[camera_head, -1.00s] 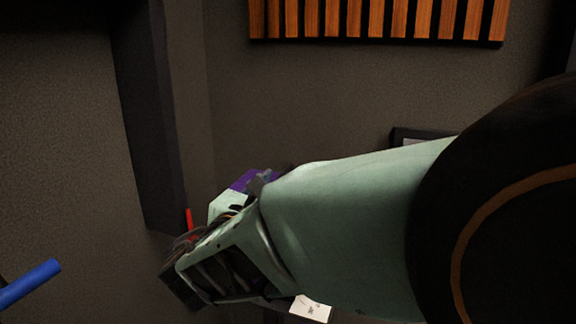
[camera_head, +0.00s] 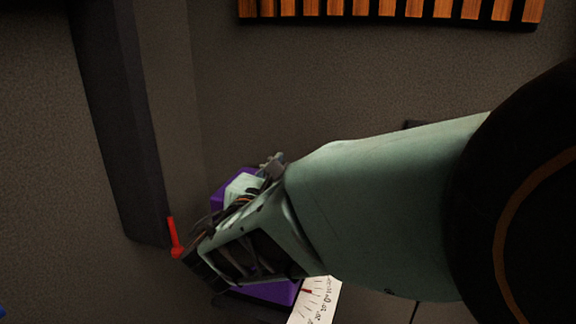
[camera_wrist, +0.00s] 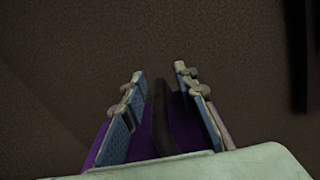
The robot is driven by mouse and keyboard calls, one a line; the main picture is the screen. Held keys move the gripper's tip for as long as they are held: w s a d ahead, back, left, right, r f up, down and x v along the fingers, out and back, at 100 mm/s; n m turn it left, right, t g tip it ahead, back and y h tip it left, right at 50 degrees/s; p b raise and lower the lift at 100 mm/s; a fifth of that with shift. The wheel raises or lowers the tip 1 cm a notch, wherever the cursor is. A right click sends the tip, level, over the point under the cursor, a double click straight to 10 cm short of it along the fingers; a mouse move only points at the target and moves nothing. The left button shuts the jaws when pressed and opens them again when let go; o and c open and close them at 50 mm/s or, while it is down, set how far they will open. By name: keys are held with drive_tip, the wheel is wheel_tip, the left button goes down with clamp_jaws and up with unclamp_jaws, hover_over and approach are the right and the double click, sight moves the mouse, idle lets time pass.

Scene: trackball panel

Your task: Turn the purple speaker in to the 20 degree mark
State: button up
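The purple speaker (camera_head: 272,292) is mostly hidden behind my arm in the head view. More purple shows above the wrist (camera_head: 217,197). A white scale card (camera_head: 318,302) with tick marks and a small red mark lies beside the speaker's lower right; its numbers are too small to read surely. In the wrist view, the two blue-padded fingers of my gripper (camera_wrist: 160,78) stand apart. A dark upright strip (camera_wrist: 161,120) shows between them, with purple (camera_wrist: 146,138) beside and behind it. I cannot tell whether the fingers touch either. In the head view, the fingertips are largely hidden.
A red stick-like piece (camera_head: 173,237) stands left of my wrist, close to it. A dark vertical panel (camera_head: 120,130) is behind it on the left. A slatted wooden panel (camera_head: 390,10) hangs on the back wall. The wall area above my arm is clear.

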clamp_jaws()
drive_tip(key=m+h, duration=0.1)
drive_tip(key=m+g+h, duration=0.1)
drive_tip(key=h, duration=0.1)
drive_tip(key=shift+s, duration=0.35)
drive_tip(key=shift+s+d+m+g+h+p, duration=0.1)
drive_tip(key=shift+s+m+g+h+p, duration=0.2)
drive_tip(key=shift+m+g+h, duration=0.4)
drive_tip(key=shift+s+m+g+h+p, duration=0.15)
drive_tip(key=shift+s+m+g+h, duration=0.1)
drive_tip(key=shift+m+g+h, duration=0.4)
drive_tip(key=shift+o, duration=0.3)
unclamp_jaws()
drive_tip(key=shift+s, duration=0.1)
